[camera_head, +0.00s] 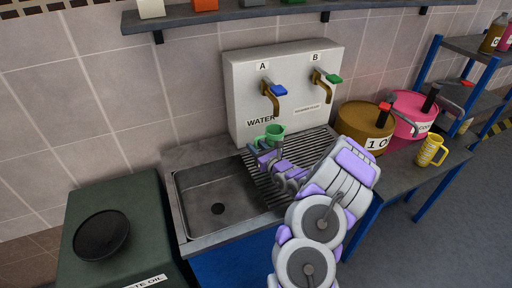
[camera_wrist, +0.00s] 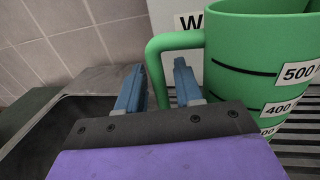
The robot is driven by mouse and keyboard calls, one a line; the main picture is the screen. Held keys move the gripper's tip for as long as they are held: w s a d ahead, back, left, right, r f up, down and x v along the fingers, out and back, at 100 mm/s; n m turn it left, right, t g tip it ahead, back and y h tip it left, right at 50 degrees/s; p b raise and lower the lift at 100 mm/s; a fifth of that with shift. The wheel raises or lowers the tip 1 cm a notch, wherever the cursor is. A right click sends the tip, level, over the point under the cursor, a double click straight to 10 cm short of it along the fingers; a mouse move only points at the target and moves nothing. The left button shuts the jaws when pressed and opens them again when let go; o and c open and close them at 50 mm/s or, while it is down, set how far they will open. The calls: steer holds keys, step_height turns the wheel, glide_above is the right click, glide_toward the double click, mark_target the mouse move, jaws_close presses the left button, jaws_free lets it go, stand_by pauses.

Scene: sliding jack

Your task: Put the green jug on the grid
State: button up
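The green jug (camera_head: 275,131) is near the rear left of the metal grid (camera_head: 312,148), in front of the white water panel. In the wrist view the jug (camera_wrist: 262,62) is close and upright, with white labels reading 500 and 400. My gripper (camera_head: 264,157) is at the jug's handle side. In the wrist view the handle (camera_wrist: 158,75) lies between my two blue fingers (camera_wrist: 161,85), which stand apart with a thin gap at the right one. The jug's base is hidden, so I cannot tell whether it touches the grid.
The sink basin (camera_head: 215,200) is left of the grid. Taps A (camera_head: 270,92) and B (camera_head: 323,84) stick out above. A brown pot (camera_head: 364,128), a pink pot (camera_head: 412,112) and a yellow mug (camera_head: 431,150) stand to the right. A dark green bin (camera_head: 122,230) is at the left.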

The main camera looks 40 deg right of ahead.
steer(key=shift+o, duration=0.5)
